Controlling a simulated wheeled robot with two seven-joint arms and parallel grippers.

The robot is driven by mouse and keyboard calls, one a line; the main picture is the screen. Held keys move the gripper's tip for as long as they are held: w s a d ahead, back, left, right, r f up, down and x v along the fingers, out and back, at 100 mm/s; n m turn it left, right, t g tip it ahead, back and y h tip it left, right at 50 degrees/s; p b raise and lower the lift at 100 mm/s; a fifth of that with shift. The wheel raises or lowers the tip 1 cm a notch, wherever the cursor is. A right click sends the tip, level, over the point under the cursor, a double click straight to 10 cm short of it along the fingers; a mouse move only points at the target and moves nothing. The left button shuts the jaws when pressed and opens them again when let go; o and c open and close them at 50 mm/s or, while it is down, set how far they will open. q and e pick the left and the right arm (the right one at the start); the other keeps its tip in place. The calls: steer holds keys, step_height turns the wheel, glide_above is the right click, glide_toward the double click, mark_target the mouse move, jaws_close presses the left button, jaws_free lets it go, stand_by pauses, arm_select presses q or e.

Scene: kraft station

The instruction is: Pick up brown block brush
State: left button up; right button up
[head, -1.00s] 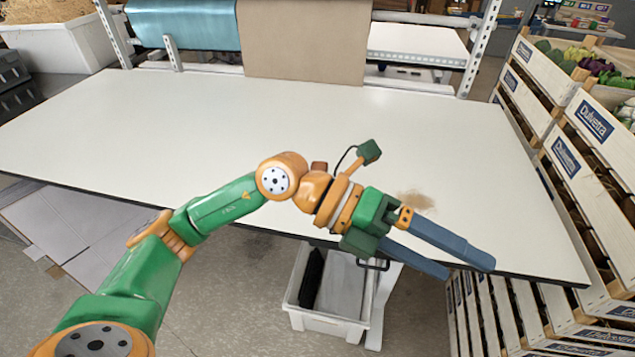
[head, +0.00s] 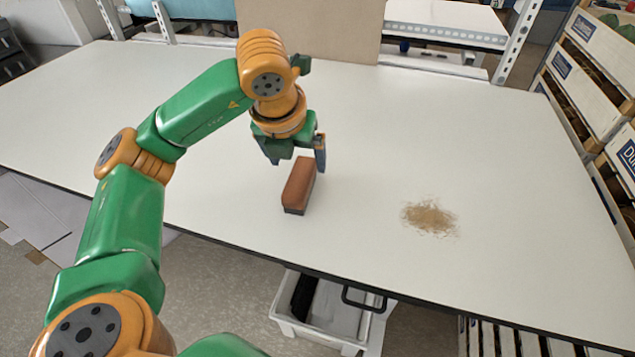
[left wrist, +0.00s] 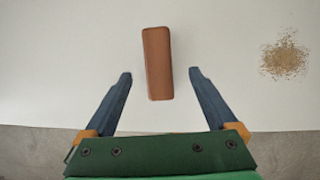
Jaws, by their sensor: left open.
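The brown block brush (head: 299,184) lies on the white table, left of a patch of brown debris. It has a brown top and a dark underside. My left gripper (head: 296,165) is open and empty, pointing down above the far end of the brush. In the left wrist view the brush (left wrist: 157,63) lies ahead of the two spread blue fingers (left wrist: 160,76), with its near end between the fingertips. It is not gripped. My right gripper is not in view.
A patch of brown debris (head: 430,216) lies on the white table (head: 480,150). The table around the brush is otherwise clear. Wooden crates (head: 590,75) stand at the right. A white bin (head: 325,320) is below the table's front edge.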

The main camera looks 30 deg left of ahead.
mark_target(299, 177)
arm_select(q)
steer(key=shift+s+f, duration=0.1)
steer(key=shift+f, duration=0.45)
steer(key=shift+s, duration=0.2)
steer(key=p+x, duration=0.1)
steer(key=x, duration=0.1)
steer(key=p+x, duration=0.1)
steer(key=shift+w+a+f, duration=0.2)
steer(key=shift+a+f, duration=0.05)
steer(key=x, duration=0.3)
steer(key=shift+w+r, duration=0.1)
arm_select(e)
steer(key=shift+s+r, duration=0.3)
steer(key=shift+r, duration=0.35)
arm_select(q)
steer(key=shift+d, duration=0.1)
steer(key=shift+f+b, duration=0.2)
steer(key=shift+b, duration=0.2)
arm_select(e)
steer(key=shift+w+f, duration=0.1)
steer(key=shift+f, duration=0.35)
arm_select(q)
jaws_close()
